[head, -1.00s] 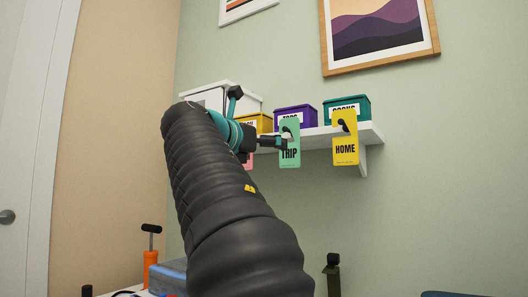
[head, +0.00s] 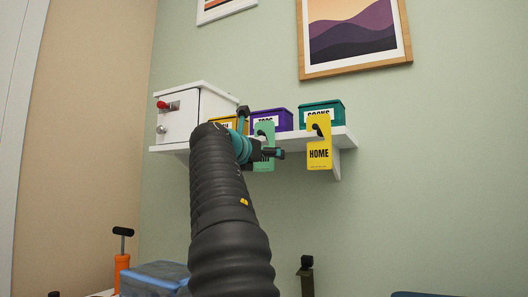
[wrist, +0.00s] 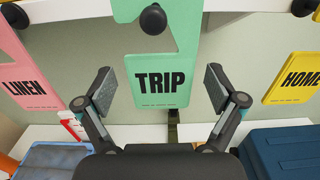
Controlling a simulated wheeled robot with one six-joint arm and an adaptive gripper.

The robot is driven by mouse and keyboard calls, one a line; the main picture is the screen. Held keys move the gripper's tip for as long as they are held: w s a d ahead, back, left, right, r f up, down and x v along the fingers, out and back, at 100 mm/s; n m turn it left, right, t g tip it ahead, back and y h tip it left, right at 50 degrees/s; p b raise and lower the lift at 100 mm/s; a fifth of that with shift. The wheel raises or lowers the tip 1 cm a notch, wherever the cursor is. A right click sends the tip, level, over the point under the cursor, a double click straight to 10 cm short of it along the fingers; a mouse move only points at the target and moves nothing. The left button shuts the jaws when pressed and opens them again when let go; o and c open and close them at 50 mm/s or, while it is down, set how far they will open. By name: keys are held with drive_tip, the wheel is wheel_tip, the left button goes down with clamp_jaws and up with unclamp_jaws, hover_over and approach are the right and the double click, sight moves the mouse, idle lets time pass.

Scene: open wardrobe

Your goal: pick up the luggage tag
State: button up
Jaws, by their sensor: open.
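A green tag (wrist: 160,78) reading TRIP hangs by its notched top from a dark round knob on the shelf edge. It also shows in the head view (head: 264,133), where my gripper (head: 274,153) covers part of its lettering. In the wrist view my gripper (wrist: 159,92) is open and empty. Its two fingers stand apart on the left and right of the tag's lower part, with a gap on each side. I cannot tell how far in depth the fingertips are from the tag. No tag in view is marked as luggage.
A pink LINEN tag (wrist: 28,70) hangs to the left and a yellow HOME tag (head: 319,146) to the right. The white shelf (head: 345,139) carries a white cabinet (head: 207,103), a purple box (head: 272,117) and a teal box (head: 322,113). A blue case (wrist: 285,152) lies below.

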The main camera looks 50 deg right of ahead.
drive_tip(key=shift+d, duration=0.3)
drive_tip(key=c, duration=0.9)
drive_tip(key=shift+r, duration=0.1)
drive_tip(key=shift+r+p, duration=0.5)
drive_tip(key=shift+p, duration=0.05)
drive_tip(key=shift+c, duration=0.2)
drive_tip(key=b+v, duration=0.1)
drive_tip(key=v, duration=1.7)
drive_tip(key=shift+r, duration=0.25)
